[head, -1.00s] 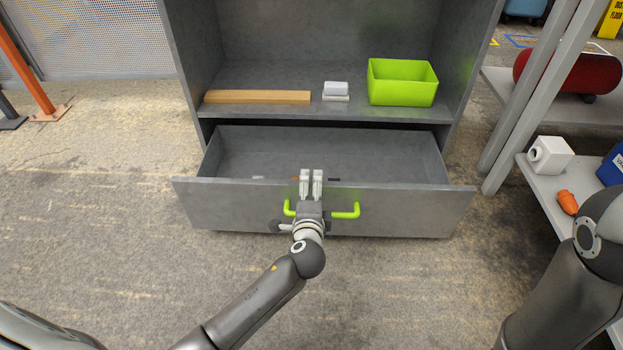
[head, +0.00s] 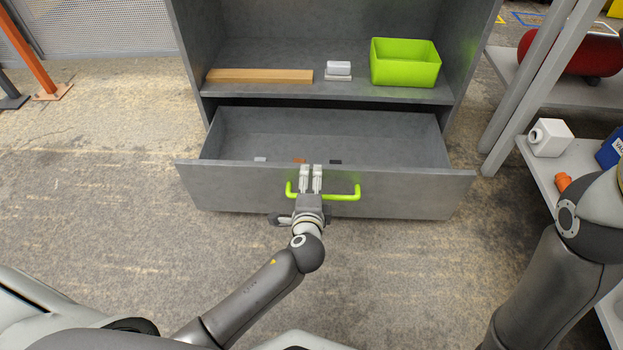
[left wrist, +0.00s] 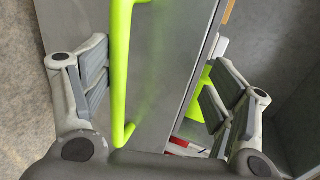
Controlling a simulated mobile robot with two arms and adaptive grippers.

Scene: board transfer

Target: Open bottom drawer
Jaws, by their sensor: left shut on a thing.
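The bottom drawer's grey front (head: 235,190) stands pulled out from the grey cabinet in the head view, and its inside (head: 380,140) shows. A bright green bar handle (head: 345,195) is on the front. My left gripper (head: 311,172) is at the handle's middle-left, its fingertips near the front's top edge, and hides part of the bar. In the left wrist view the handle (left wrist: 119,70) and the drawer front (left wrist: 170,70) lie between the two fingers. I take the left gripper as shut on the handle, though the fingers look apart there. My right gripper is not in view.
Small items (head: 299,160) lie in the drawer. On the shelf above are a wooden board (head: 260,76), a white block (head: 339,68) and a green bin (head: 405,75). A shelf rack (head: 545,165) with a white box (head: 550,138) stands at the right. Floor before the drawer is clear.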

